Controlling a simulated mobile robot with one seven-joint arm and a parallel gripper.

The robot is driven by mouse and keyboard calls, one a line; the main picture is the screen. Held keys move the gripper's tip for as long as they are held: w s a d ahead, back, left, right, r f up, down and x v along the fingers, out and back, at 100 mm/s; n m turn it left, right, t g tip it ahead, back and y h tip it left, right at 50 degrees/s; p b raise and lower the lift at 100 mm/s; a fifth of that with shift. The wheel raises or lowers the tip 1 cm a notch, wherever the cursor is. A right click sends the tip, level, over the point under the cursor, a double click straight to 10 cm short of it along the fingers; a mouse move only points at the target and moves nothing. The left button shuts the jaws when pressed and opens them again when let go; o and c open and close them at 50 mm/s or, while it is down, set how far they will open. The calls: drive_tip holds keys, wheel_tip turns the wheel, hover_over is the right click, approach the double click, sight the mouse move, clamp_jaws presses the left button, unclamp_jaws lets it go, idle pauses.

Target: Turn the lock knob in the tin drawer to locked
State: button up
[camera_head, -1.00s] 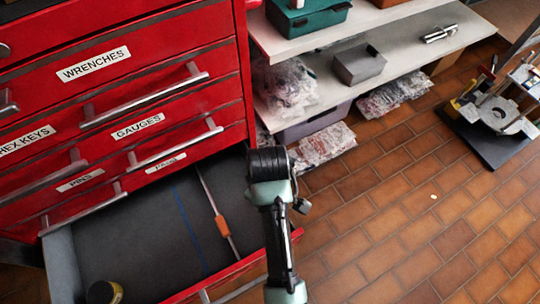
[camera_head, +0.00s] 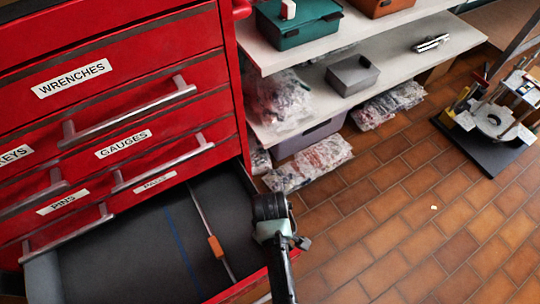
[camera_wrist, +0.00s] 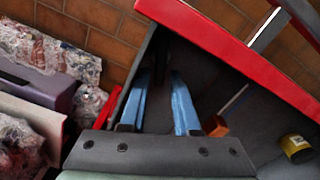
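The open drawer (camera_head: 130,258) at the bottom of the red cabinet has a dark grey floor with a thin blue line. A thin rod with an orange block (camera_head: 215,247) lies across it; the block also shows in the wrist view (camera_wrist: 217,126). In the head view my arm hides the fingers. I cannot make out a lock knob.
The drawer's red front (camera_wrist: 235,50) with a silver handle (camera_wrist: 266,30) lies close beyond the fingers. Shelves (camera_head: 300,45) right of the cabinet hold boxes, a grey block (camera_head: 352,74) and bagged goods. A black stand (camera_head: 490,128) is far right.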

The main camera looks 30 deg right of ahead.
drive_tip(key=shift+f, duration=0.5)
clamp_jaws()
drive_tip(key=shift+r, duration=0.1)
drive_tip(key=shift+d+r+m+p, duration=0.1)
drive_tip(key=shift+r+m+p, duration=0.1)
drive_tip(key=shift+m+p, duration=0.85)
drive_tip(key=shift+w+d+f+m+p, duration=0.1)
drive_tip(key=shift+f+m+p, duration=0.05)
drive_tip(key=shift+m+p, duration=0.4)
drive_tip(key=shift+d+f+m+p, duration=0.15)
drive_tip(key=shift+m+p, duration=0.2)
drive_tip(key=shift+m, duration=0.35)
unclamp_jaws()
